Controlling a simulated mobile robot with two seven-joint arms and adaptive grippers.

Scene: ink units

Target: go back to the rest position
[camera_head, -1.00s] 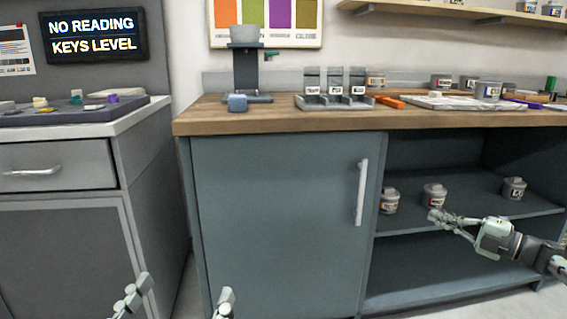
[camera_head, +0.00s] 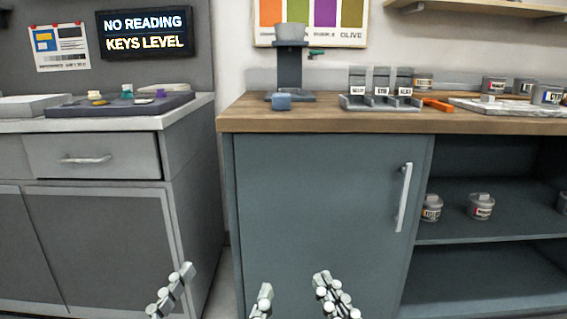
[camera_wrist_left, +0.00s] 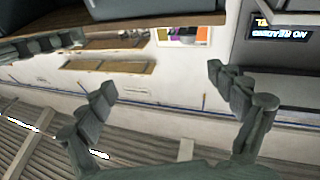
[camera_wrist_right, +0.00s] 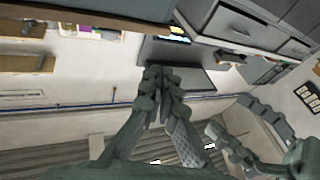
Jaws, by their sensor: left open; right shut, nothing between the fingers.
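My left gripper (camera_head: 218,288) is at the bottom of the head view, its two fingers well apart in front of the cabinets. The left wrist view shows it open and empty (camera_wrist_left: 160,80). My right gripper (camera_head: 334,290) is just to its right, low in front of the teal cabinet door (camera_head: 320,215). In the right wrist view its fingertips (camera_wrist_right: 160,74) are together with nothing between them. Both arms hang low, and most of each is out of the head view.
Jars (camera_head: 481,206) stand on the open shelf at right. A grey drawer cabinet (camera_head: 95,157) stands at left. Both grippers appear clear of the furniture.

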